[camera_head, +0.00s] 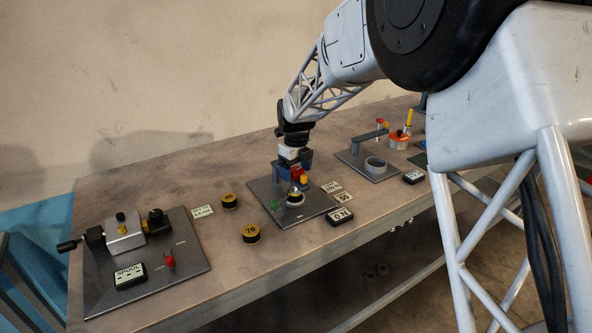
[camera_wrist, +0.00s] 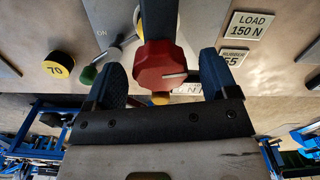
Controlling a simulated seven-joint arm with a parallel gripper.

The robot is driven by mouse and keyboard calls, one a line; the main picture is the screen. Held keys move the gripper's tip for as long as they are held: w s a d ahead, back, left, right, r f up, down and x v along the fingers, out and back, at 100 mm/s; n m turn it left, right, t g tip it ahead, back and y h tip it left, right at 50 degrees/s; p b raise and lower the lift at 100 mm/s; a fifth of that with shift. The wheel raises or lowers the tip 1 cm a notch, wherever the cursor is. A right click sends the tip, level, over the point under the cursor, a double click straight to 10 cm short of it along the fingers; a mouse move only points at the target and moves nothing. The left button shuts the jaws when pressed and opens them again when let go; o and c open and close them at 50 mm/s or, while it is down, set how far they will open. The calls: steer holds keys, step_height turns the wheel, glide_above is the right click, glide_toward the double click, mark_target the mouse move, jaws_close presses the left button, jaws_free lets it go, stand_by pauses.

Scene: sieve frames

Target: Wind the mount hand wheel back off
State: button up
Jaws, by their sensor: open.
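The red hand wheel (camera_wrist: 158,62) has a faceted rim and a pale line on its face. It sits on a dark post in the middle of the wrist view. My gripper (camera_wrist: 164,75) is open, with one blue finger to the left of the wheel and one to the right, and gaps show on both sides. In the head view the red wheel (camera_head: 297,172) shows small beside the blue fingers of my gripper (camera_head: 292,163), above a grey fixture plate (camera_head: 262,196). Part of the mount is hidden behind my gripper.
A green-tipped lever (camera_wrist: 88,75) stands on the fixture, left of the wheel. Two black-and-yellow weights (camera_head: 251,233) (camera_head: 230,201) lie on the bench to the left. A spool fixture (camera_head: 190,262) is at far left, and another plate with a ring (camera_head: 374,165) is to the right.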

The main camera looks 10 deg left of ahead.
steer(key=shift+f, duration=0.1)
steer(key=shift+c, duration=0.2)
steer(key=c, duration=0.9)
steer(key=shift+n, duration=0.3)
steer(key=shift+n, duration=2.1)
steer(key=o, duration=0.9)
steer(key=shift+o, duration=0.2)
